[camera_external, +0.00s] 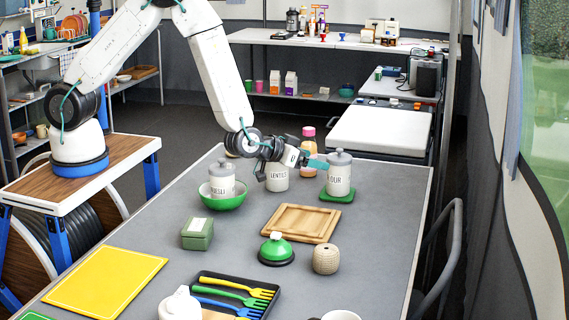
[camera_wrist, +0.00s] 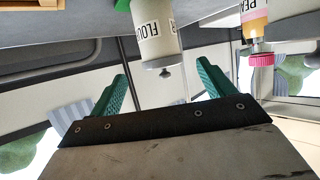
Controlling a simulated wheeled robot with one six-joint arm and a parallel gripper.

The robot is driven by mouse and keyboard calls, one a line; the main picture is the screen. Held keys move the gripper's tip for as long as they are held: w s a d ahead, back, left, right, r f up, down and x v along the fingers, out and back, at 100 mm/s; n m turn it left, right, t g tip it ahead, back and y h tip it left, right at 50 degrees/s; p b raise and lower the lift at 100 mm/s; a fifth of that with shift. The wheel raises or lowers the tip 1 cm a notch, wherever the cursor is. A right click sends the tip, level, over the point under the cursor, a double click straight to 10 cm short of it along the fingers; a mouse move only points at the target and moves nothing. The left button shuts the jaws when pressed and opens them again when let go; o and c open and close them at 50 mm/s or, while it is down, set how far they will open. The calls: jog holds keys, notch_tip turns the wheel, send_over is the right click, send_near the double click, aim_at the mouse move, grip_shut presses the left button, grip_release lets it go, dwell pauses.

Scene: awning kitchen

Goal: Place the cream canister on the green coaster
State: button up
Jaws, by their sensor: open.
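A cream canister with a grey lid, labelled FLOUR (camera_external: 339,176), stands upright on the green coaster (camera_external: 334,197) near the far right of the table. In the wrist view the FLOUR canister (camera_wrist: 153,30) appears upside down, centred beyond my fingers, with an edge of the green coaster (camera_wrist: 122,5) at the top. My gripper (camera_external: 315,163) is open and empty, with teal fingers, just left of the canister at about lid height. In the wrist view my gripper (camera_wrist: 163,76) has its fingers spread wide, with nothing between them. I cannot tell whether a finger touches the canister.
A LENTILS canister (camera_external: 277,183) stands below my gripper, partly hidden. A MUESLI canister (camera_external: 221,183) sits in a green bowl (camera_external: 233,203). A pink-capped bottle (camera_external: 308,142) stands behind. A wooden tray (camera_external: 300,223), green-topped item (camera_external: 276,248) and woven jar (camera_external: 326,259) are nearer.

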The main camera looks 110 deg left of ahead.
jog(key=shift+v, duration=0.95)
jog(key=shift+r, duration=0.1)
jog(key=s+d+r+m+h, duration=0.25)
jog(key=d+r+h, duration=0.35)
jog(key=d+r, duration=0.45)
jog(key=s+d+r+m+g+h, duration=0.2)
jog(key=s+d+r+m+h, duration=0.15)
jog(key=s+d+r, duration=0.4)
jog(key=s+d+r+m+g, duration=0.1)
jog(key=s+r+g, duration=0.2)
jog(key=s, duration=1.2)
jog(key=s+d+r+m+g, duration=0.1)
jog(key=s+r+m+g, duration=0.1)
jog(key=s, duration=1.4)
jog(key=shift+r+g, duration=0.5)
jog(key=shift+g, duration=0.2)
